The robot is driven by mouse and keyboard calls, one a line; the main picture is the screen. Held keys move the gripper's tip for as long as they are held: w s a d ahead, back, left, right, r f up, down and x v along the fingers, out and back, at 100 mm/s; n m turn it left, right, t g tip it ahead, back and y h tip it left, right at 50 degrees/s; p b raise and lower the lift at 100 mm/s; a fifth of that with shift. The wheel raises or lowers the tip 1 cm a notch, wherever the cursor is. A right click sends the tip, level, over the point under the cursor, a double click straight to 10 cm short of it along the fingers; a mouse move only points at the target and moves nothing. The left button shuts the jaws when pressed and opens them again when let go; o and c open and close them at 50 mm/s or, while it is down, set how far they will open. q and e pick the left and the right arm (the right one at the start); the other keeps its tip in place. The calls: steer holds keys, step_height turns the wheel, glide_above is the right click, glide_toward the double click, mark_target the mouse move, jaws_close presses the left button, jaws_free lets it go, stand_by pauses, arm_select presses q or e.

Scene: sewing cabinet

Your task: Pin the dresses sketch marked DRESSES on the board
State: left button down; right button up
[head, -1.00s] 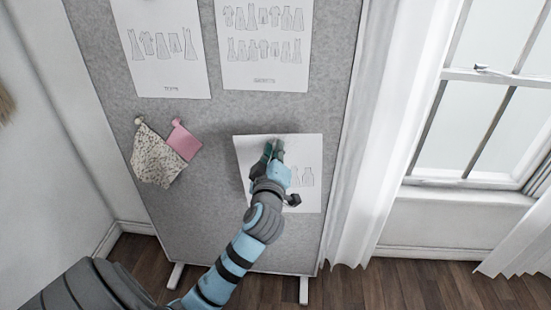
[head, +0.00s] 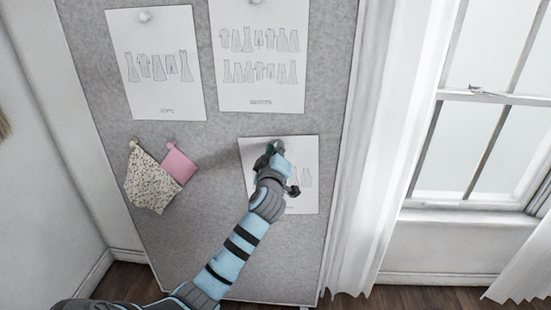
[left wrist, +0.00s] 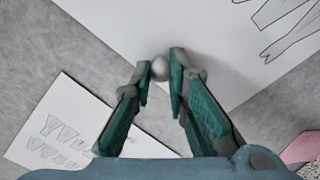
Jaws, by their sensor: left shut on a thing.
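A white sheet with clothing drawings (head: 261,198) is at the grey board (head: 225,235), low and right of centre. My left gripper and arm cover its middle, so its marking cannot be read. My left gripper (head: 276,147) is at the sheet's upper middle. In the left wrist view the fingertips (left wrist: 160,73) are closed around a small round grey pin head (left wrist: 160,67), with the sheet (left wrist: 112,22) behind. I cannot tell whether the pin is in the board. My right gripper is not in view.
Two other sketch sheets hang above, one at left (head: 150,95) and one at right (head: 258,98), with pins at their tops. A speckled cloth swatch (head: 147,182) and a pink swatch (head: 179,164) hang at left. A white curtain (head: 375,150) and window stand right of the board.

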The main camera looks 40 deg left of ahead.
arm_select(q)
steer(key=shift+w, duration=0.1)
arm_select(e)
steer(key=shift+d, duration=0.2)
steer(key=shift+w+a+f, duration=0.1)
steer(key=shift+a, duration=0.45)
arm_select(q)
steer(key=c, duration=1.5)
jaws_free()
steer(key=v, duration=1.1)
steer(key=shift+s+d, duration=0.2)
steer(key=shift+s, duration=0.15)
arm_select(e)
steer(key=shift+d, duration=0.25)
